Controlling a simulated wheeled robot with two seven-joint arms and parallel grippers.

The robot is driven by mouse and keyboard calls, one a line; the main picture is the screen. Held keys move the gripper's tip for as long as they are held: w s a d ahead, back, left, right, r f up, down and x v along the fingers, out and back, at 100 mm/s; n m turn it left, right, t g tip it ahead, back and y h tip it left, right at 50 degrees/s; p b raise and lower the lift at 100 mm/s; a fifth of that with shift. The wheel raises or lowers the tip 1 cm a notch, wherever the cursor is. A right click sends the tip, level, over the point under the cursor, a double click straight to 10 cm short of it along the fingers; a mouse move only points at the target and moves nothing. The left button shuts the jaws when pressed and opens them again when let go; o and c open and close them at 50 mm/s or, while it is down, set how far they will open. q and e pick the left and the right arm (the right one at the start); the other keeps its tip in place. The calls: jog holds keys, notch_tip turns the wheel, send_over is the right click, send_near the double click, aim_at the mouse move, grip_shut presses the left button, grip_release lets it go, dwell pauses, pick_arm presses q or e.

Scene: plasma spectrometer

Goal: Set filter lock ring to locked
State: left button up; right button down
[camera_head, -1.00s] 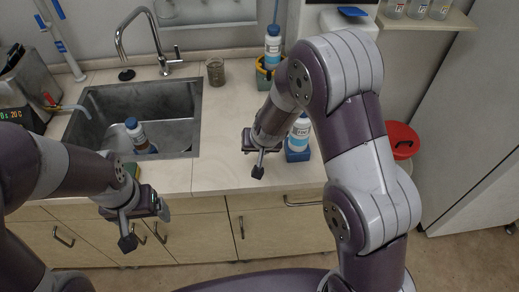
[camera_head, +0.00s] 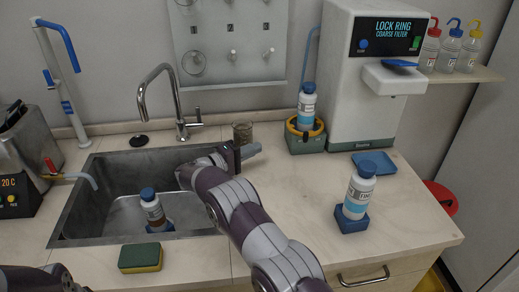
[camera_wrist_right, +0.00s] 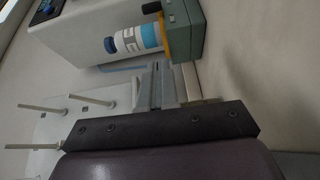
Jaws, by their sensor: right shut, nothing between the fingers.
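A white dispenser (camera_head: 375,75) at the back right has a screen reading "LOCK RING COARSE FILTER". Left of it, a blue-capped bottle (camera_head: 306,106) stands in a green base (camera_head: 304,143) with a yellow ring (camera_head: 291,127) around the bottle's foot. I cannot tell for sure which part is the filter lock ring, or its setting. The bottle (camera_wrist_right: 135,38), yellow ring (camera_wrist_right: 164,36) and green base (camera_wrist_right: 188,25) also show in the right wrist view. My right gripper (camera_head: 252,150) is shut and empty, left of the base and apart from it; its fingers (camera_wrist_right: 158,85) show in the wrist view. My left gripper is out of view.
A beaker (camera_head: 242,132) stands close behind my right gripper. The sink (camera_head: 105,205) with its faucet (camera_head: 170,100) lies to the left. Another bottle (camera_head: 358,190) on a blue stand (camera_head: 351,220) and a blue tray (camera_head: 374,162) are at the right. Counter between them is clear.

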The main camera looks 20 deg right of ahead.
jog(key=shift+s+d+f+g, duration=0.1)
jog(key=shift+s+d+g, duration=0.05)
jog(key=shift+d+g, duration=0.15)
jog(key=d, duration=0.3)
jog(key=w+d+p, duration=0.1)
jog(key=d, duration=0.2)
jog(key=w+d, duration=0.1)
jog(key=d, duration=0.2)
jog(key=shift+d+p, duration=0.3)
jog(key=shift+d, duration=0.05)
jog(key=shift+s+d+p, duration=0.55)
jog(key=shift+s+d, duration=0.1)
jog(key=shift+d, duration=0.35)
jog(key=shift+s+d, duration=0.4)
